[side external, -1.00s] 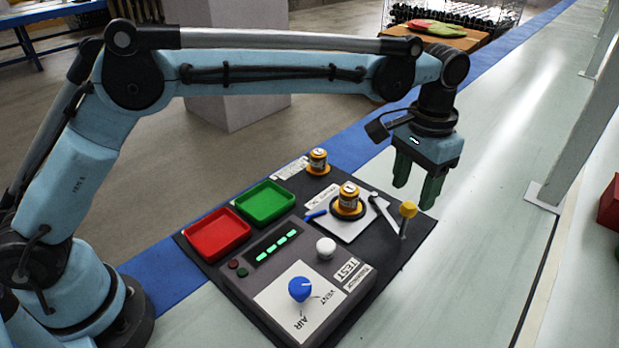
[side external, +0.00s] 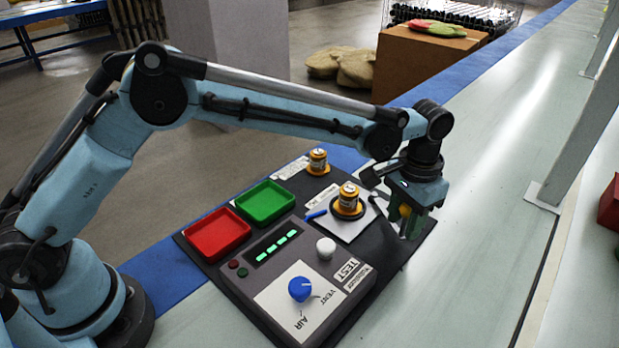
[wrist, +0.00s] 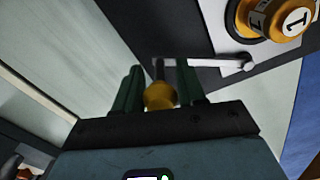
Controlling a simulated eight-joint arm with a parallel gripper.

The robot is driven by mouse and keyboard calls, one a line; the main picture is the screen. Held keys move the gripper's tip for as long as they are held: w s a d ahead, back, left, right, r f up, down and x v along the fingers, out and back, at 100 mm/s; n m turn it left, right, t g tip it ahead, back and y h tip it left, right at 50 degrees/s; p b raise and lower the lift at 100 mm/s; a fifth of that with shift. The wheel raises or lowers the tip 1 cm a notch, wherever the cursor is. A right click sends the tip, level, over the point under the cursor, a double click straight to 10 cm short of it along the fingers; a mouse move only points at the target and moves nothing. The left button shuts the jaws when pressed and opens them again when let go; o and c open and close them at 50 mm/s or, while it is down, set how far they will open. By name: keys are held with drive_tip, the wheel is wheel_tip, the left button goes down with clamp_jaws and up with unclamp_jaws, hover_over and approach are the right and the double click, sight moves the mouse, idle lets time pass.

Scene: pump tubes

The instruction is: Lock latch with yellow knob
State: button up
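The yellow knob (wrist: 159,95) of the latch sits between the two green fingers of my gripper (wrist: 158,88) in the wrist view, with a visible gap to the fingers. In the side external view the knob (side external: 405,211) is partly covered by my gripper (side external: 408,222), which points down around it. The grey latch lever (wrist: 215,63) runs from the knob toward the pump tube. The orange pump tube (side external: 348,198) stands upright in its black ring on the white plate, and also shows in the wrist view (wrist: 273,19). The fingers are apart and do not appear to grip the knob.
A second orange tube (side external: 317,162) stands at the back of the black board. Red (side external: 216,236) and green (side external: 265,203) trays lie left of it. A control box with a blue dial (side external: 300,289) and white knob (side external: 325,248) is in front. The pale conveyor (side external: 480,240) at right is clear.

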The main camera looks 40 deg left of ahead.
sight(339, 230)
clamp_jaws()
drive_tip(key=shift+s, duration=0.1)
drive_tip(key=shift+s+a+m, duration=0.6)
drive_tip(key=shift+s+m, duration=0.15)
drive_tip(key=shift+m, duration=0.15)
drive_tip(key=s+a+m, duration=0.1)
drive_tip(key=m, duration=0.1)
drive_tip(key=s+a+m, duration=0.1)
drive_tip(key=a+m, duration=0.1)
drive_tip(key=s+a+m, duration=0.1)
drive_tip(key=a+m, duration=0.1)
drive_tip(key=shift+s, duration=0.2)
drive_tip(key=shift+s+a+m, duration=0.25)
drive_tip(key=shift+a+m, duration=0.85)
drive_tip(key=shift+m, duration=0.1)
drive_tip(key=shift+a+m, duration=0.9)
drive_tip(key=shift+o, duration=1.9)
unclamp_jaws()
